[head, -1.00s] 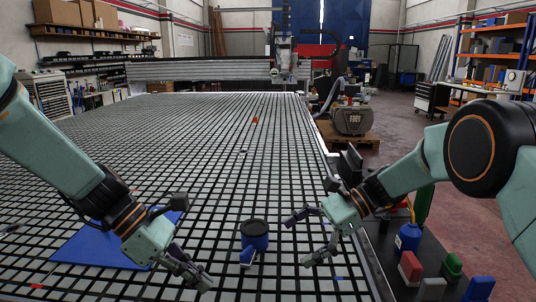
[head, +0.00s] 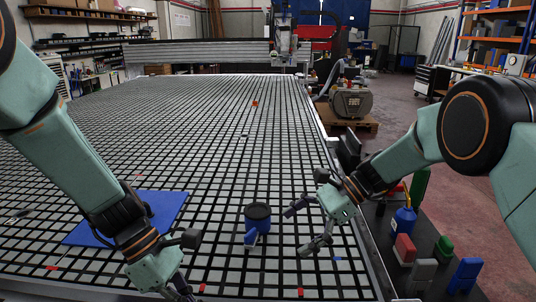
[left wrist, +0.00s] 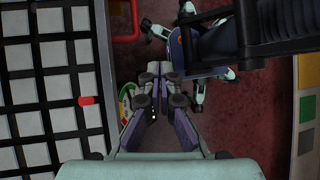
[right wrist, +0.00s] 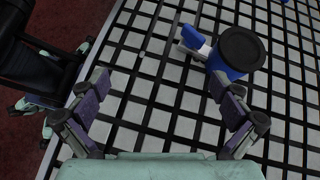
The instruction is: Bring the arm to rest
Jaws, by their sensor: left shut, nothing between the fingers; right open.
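My left gripper (head: 180,292) is low in the head view, partly cut off by the bottom edge. In the left wrist view its fingers (left wrist: 160,78) are shut together with nothing between them, over the floor beside the grid table (left wrist: 27,58). My right gripper (head: 297,230) is open and empty above the table, to the right of a dark-lidded blue jar (head: 257,224). In the right wrist view the open fingers (right wrist: 160,85) are spread over the grid, with the jar (right wrist: 228,72) beyond the right finger, apart from it as far as I can tell.
A small blue-and-white object (head: 250,239) is beside the jar. A blue sheet (head: 165,205) lies at left. A dark side shelf at right carries a blue bottle (head: 404,222) and several coloured blocks (head: 405,248). The grid's middle is mostly clear.

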